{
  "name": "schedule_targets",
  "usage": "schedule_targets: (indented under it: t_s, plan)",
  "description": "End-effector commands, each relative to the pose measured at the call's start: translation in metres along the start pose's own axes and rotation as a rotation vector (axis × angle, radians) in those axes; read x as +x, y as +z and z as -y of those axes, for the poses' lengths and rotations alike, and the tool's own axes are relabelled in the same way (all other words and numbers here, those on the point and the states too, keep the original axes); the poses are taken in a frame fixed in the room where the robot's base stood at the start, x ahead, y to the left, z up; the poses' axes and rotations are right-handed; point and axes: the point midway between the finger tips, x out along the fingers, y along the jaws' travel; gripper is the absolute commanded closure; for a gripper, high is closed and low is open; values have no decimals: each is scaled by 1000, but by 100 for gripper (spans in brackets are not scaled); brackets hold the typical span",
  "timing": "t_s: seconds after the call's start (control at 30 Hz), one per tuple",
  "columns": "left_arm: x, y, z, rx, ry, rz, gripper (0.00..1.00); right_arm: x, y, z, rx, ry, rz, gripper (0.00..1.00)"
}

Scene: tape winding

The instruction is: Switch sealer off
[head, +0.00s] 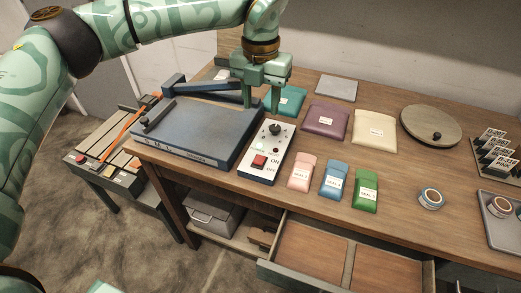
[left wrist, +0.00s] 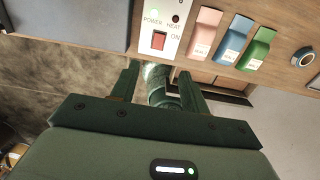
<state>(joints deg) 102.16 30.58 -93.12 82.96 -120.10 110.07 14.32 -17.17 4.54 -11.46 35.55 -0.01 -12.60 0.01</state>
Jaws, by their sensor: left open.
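The sealer (head: 195,130) is a flat blue-grey unit with a raised lever arm on the left of the bench. Its pale control box (head: 262,178) stands at its right, with a black knob (head: 274,129) and a red rocker switch (head: 259,161) beside ON/OFF lettering. The red switch also shows in the left wrist view (left wrist: 158,40), below a pale POWER lamp (left wrist: 152,19) and a dark red HEAT lamp (left wrist: 175,18). Which way the switch is tipped is unclear. My left gripper (head: 262,107) is open and empty, pointing down near the box's far end, clear of the switch.
Pink (head: 301,172), blue (head: 334,180) and green (head: 366,190) pouches lie right of the box. Teal, purple (head: 325,120) and cream (head: 374,128) pouches lie behind. A round turntable (head: 431,126) stands farther right. A drawer (head: 310,252) is open at the front.

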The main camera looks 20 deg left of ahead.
Motion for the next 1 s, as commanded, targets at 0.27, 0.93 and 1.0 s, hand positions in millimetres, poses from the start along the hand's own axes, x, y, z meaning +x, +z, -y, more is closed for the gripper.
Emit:
schedule_targets:
  t_s: [0.27,0.93,1.0]
  plan:
    - [47,-1,-2,-7,9,-8,55,12,4,1,0,-3,9,64]
    - [161,-1,-2,-5,6,-3,55,37,14,4,0,-10,31,64]
    - [161,-1,-2,-5,6,-2,55,37,14,4,0,-10,31,64]
